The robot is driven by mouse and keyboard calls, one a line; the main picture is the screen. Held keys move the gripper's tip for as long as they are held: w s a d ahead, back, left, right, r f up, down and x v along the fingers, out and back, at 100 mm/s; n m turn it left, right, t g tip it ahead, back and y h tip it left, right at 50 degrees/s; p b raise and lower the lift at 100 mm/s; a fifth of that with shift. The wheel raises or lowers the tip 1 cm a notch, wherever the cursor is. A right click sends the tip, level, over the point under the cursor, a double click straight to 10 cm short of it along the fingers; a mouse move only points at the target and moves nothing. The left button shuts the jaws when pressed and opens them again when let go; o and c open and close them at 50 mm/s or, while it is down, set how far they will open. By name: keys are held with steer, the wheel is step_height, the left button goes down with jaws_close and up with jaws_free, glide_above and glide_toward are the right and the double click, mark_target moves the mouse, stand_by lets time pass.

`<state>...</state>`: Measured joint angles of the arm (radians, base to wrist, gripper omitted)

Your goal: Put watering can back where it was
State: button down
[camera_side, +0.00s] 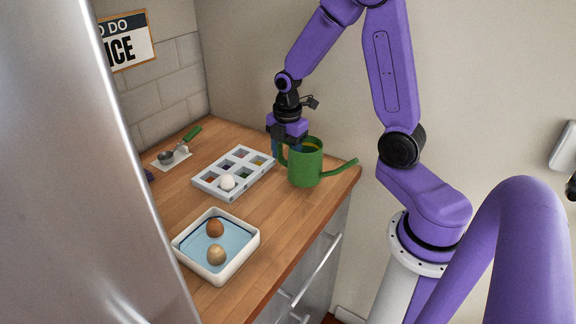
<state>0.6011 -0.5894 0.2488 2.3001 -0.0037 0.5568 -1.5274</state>
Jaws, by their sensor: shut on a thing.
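The green watering can (306,168) is at the right end of the wooden counter, upright, with its spout pointing right past the counter's edge. My gripper (281,150) is at the can's left side, over its handle, and is shut on it. The fingertips are partly hidden by the can and handle. I cannot tell whether the can's base touches the counter.
A pale compartment tray (208,191) with a white egg (227,182) sits just left of the can. A white dish (232,273) holding two brown eggs stands nearer. A green-handled scoop (190,135) lies at the back left. A steel front (60,180) fills the left side.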

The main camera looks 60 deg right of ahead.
mark_target(286, 162)
steer(key=shift+f, duration=1.75)
steer(key=shift+f, duration=0.1)
steer(key=shift+c, duration=2.3)
jaws_free()
